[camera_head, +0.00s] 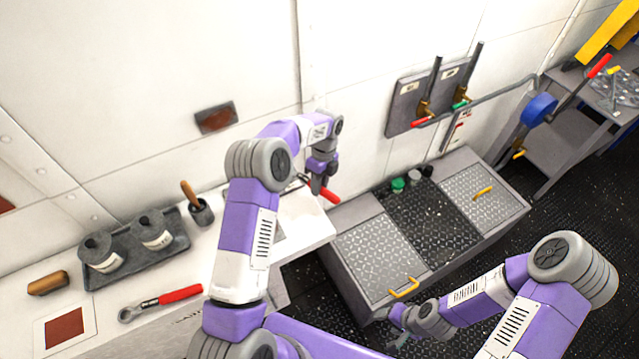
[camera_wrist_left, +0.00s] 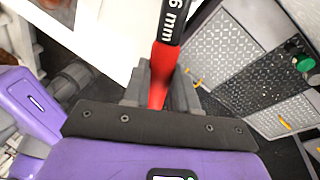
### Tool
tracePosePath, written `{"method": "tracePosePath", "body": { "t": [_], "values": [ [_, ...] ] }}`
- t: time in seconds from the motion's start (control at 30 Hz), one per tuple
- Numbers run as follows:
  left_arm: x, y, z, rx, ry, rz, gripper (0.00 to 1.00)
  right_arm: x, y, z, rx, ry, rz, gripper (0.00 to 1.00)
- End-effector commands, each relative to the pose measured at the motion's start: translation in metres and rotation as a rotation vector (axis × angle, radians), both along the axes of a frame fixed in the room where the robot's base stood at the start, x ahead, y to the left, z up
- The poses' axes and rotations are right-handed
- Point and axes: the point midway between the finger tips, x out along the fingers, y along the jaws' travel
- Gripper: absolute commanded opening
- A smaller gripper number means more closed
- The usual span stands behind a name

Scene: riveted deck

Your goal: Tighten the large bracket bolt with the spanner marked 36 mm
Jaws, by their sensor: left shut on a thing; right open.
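My left gripper (camera_head: 320,178) is shut on a red-handled spanner (camera_head: 331,194) at the right end of the white bench. In the left wrist view the spanner (camera_wrist_left: 171,30) runs between the fingers of my left gripper (camera_wrist_left: 160,92). Its dark part reads "6 mm"; any digit before that is out of the picture. A second red-handled spanner (camera_head: 162,302) lies on the bench. My right gripper (camera_head: 398,335) is open and empty, low in front of the grey lockers. I cannot make out the large bracket bolt; the left arm hides part of the bench.
The white bench (camera_head: 215,262) holds a dark tray (camera_head: 120,268) with two labelled rolls, a cup (camera_head: 201,212) with a wooden handle, and a brown block (camera_head: 48,283). Grey lockers (camera_head: 385,256) stand right, below two wall levers (camera_head: 433,85). Dark floor lies beyond.

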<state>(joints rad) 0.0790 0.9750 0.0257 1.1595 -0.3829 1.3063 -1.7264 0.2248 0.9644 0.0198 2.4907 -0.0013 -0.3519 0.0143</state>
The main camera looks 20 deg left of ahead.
Motion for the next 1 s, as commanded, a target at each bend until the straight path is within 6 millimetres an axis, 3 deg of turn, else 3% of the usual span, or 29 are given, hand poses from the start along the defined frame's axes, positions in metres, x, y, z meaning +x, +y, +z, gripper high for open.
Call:
{"method": "tracePosePath", "body": {
  "t": [1.0],
  "values": [
    [0.0002,0.0001,-0.0104,0.0,-0.001,0.0,0.0,0.0,0.0,-0.006,0.0,0.0,0.0,0.57]
  ]
}}
